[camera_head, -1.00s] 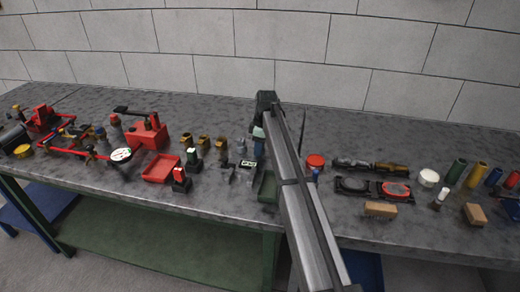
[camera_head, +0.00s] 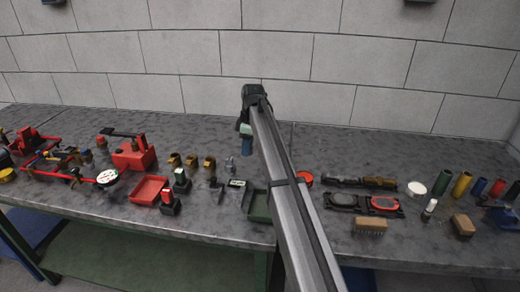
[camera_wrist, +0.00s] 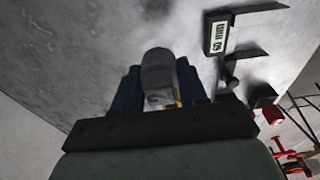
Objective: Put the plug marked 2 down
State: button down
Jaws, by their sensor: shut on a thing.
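My gripper (camera_head: 247,148) is at the end of the arm, over the back middle of the bench, and its blue fingers point down. In the wrist view, the two dark blue fingers (camera_wrist: 158,92) are shut on a grey, round-ended plug (camera_wrist: 158,68) with a light patch and a yellowish bit near its base. I cannot read a number on it. The head view does not show the held plug clearly. Bare grey bench top (camera_wrist: 85,60) lies beyond the plug in the wrist view.
A black block with a white label (camera_head: 237,183) and a small grey fitting (camera_head: 230,165) stand nearby. A green tray (camera_head: 258,207) is in front, partly behind my arm. A red tray (camera_head: 150,190) and brass pieces (camera_head: 191,161) are left. The bench's back strip is clear.

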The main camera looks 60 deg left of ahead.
jog(key=shift+r, duration=0.6)
